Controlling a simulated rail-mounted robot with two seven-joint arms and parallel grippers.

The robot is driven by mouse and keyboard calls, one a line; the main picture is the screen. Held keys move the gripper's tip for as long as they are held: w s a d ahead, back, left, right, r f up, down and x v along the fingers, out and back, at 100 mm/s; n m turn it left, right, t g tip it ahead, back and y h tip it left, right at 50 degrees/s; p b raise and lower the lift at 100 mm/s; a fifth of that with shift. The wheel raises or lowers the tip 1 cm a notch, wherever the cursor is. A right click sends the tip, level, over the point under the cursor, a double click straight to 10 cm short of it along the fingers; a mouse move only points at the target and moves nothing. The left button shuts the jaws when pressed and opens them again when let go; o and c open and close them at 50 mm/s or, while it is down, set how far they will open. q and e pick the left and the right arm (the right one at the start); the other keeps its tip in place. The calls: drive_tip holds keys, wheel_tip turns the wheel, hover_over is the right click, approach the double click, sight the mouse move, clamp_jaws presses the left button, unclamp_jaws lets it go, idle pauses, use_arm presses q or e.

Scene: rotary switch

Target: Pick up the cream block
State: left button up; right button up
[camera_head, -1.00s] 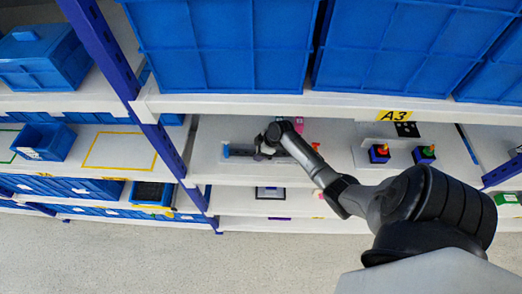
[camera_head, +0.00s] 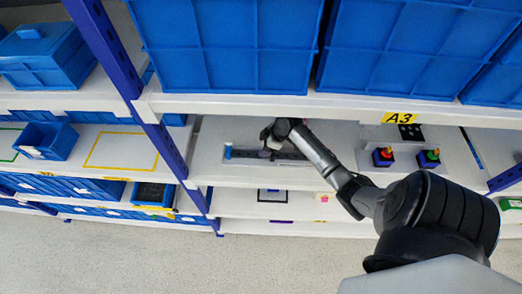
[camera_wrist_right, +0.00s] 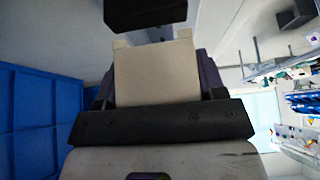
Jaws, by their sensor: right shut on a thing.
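The cream block (camera_wrist_right: 156,75) fills the middle of the right wrist view. It sits against the dark bar of my right gripper, between dark finger parts at its left and right sides. My right gripper (camera_head: 268,146) is shut on the block. In the head view it is over the middle shelf, at the dark bar with a blue end (camera_head: 228,152). The block cannot be made out clearly there because it is small and partly covered by my arm. My left gripper is not in view.
Large blue bins (camera_head: 230,50) fill the shelf above. A blue upright (camera_head: 105,45) stands left. A yellow-outlined area (camera_head: 120,152) is bare.

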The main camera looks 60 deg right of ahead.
drive_tip(key=s+d+r+p, duration=0.2)
drive_tip(key=s+d+r, duration=0.1)
drive_tip(key=s+r, duration=0.6)
drive_tip(key=shift+s+d+r+p, duration=0.3)
drive_tip(key=shift+s+d+p, duration=0.05)
drive_tip(key=shift+s+p, duration=0.05)
idle(0.5)
